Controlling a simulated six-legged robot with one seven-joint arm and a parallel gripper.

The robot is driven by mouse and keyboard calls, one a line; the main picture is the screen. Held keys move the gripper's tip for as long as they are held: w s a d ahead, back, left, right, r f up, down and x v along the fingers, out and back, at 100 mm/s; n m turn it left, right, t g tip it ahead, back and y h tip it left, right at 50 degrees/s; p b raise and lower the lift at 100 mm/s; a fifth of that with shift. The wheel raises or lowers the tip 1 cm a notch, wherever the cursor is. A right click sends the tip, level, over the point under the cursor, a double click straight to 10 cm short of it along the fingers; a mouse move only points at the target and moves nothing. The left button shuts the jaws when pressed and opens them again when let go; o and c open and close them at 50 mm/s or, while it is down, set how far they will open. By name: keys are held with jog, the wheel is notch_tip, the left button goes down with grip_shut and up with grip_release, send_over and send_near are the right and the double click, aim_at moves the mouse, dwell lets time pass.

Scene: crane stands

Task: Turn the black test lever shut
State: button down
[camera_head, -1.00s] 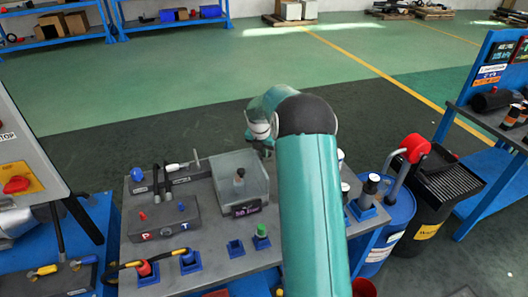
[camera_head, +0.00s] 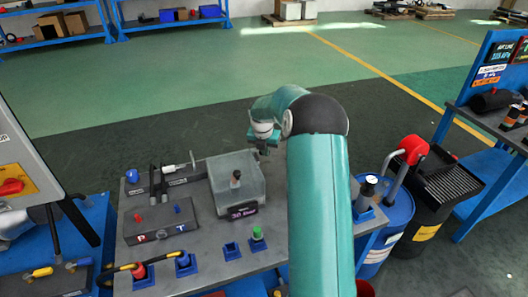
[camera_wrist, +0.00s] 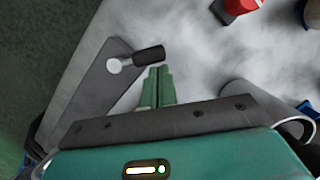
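In the wrist view, a short lever with a black grip (camera_wrist: 149,54) and a silver pivot sits on a grey plate (camera_wrist: 95,88) at the upper left. My gripper (camera_wrist: 157,70) is just below the grip, its two green fingers side by side with nothing seen between them. Whether they touch the grip is unclear. In the head view, my gripper (camera_head: 262,148) is small, beyond the clear box and near the bench's far edge. The lever cannot be made out there and may be hidden behind my arm.
The grey bench (camera_head: 205,262) carries a clear box (camera_head: 237,187), a dark block marked P and T (camera_head: 160,222) and several coloured caps. A blue drum (camera_head: 396,215) and a black bin (camera_head: 432,205) stand right. In the wrist view, a metal cylinder (camera_wrist: 262,98) lies right of the fingers.

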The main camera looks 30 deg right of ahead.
jog(key=shift+w+d, duration=0.15)
jog(key=shift+d, duration=0.25)
dwell(0.3)
jog(key=shift+r, duration=0.15)
